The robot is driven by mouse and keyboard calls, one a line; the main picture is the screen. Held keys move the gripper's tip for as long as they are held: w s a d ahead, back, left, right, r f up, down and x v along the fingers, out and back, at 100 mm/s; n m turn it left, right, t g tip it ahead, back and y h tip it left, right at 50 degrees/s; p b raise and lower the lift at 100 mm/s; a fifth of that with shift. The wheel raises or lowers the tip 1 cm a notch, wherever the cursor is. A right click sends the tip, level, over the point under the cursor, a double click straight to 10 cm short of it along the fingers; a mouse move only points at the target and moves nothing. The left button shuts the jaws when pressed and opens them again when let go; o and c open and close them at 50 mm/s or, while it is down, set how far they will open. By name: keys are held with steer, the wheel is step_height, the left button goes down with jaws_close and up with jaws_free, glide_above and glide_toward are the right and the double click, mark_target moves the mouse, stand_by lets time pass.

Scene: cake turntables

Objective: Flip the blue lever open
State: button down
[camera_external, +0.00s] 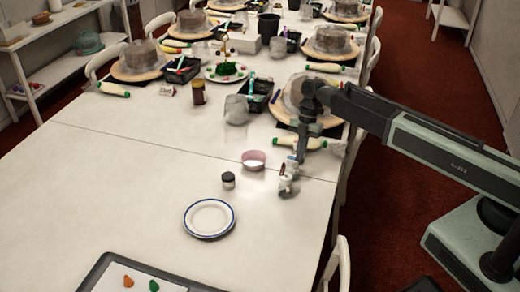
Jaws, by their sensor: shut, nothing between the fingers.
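A small white fitting (285,181) with a red part on top stands near the table's right edge. A small bluish patch (291,159) shows just above it, beside my gripper; it may be the blue lever, but it is too small to tell its position. My gripper (298,156) points down from the grey arm, close above and behind the fitting. It is shut with nothing held. I cannot tell whether its tips touch the lever.
A pink bowl (254,160), a small dark-lidded jar (228,180) and a blue-rimmed plate (209,218) stand left of the fitting. A cake turntable (331,120) is behind the wrist. A green-capped white tube (285,142) lies nearby.

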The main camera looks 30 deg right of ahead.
steer(key=shift+w+d, duration=0.2)
steer(key=shift+d, duration=0.05)
steer(key=shift+w+d, duration=0.3)
steer(key=shift+w, duration=0.05)
steer(key=w, duration=0.1)
steer(key=w+d+n, duration=0.1)
steer(key=w, duration=0.1)
steer(key=shift+w, duration=0.15)
stand_by(0.6)
steer(key=shift+a+n, duration=0.1)
steer(key=shift+n, duration=0.2)
steer(key=shift+s+a, duration=0.4)
steer(key=shift+a, duration=0.25)
